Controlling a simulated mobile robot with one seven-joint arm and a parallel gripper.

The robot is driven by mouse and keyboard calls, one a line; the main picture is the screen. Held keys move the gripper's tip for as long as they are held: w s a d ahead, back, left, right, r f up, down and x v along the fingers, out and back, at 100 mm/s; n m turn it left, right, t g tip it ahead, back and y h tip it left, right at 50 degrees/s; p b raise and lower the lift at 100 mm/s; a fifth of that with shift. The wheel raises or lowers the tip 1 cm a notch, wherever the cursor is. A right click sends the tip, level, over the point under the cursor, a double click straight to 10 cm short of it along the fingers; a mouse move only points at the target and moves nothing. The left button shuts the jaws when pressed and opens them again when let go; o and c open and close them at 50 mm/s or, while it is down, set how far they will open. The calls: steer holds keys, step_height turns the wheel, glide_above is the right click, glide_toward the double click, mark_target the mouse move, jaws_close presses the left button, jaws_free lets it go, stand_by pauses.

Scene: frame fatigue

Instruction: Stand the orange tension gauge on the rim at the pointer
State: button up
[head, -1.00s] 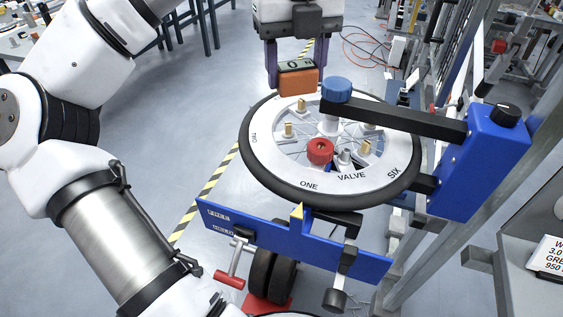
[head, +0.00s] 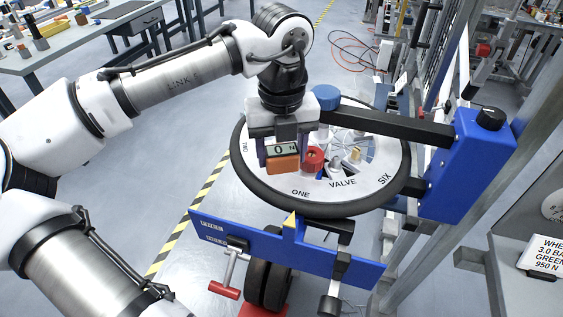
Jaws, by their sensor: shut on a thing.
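The orange tension gauge (head: 284,163) has a small display that appears to read 0. My gripper (head: 286,155) is shut on it, with purple fingers at its sides. The gauge is over the near left part of the wheel, close to a red knob (head: 313,158); I cannot tell whether it touches the wheel. The wheel's pale rim (head: 270,184) is marked TWO, ONE, VALVE and SIX. The yellow pointer (head: 290,220) stands on the blue bracket at the wheel's near edge, below and close to ONE. My arm hides the far left part of the wheel.
A blue-capped black arm (head: 395,121) reaches over the wheel from a blue post (head: 468,165). A blue bar (head: 335,262) crosses in front. A grey frame stands at the right, and a workbench (head: 85,55) at the back left. The floor at left is clear.

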mark_target(281, 165)
steer(key=shift+f, duration=1.75)
steer(key=shift+f, duration=0.2)
steer(key=o, duration=0.7)
steer(key=shift+o, duration=0.2)
steer(key=shift+r, duration=0.15)
step_height(281, 165, up, 12)
steer(key=shift+r+b, duration=0.1)
steer(key=shift+b, duration=0.2)
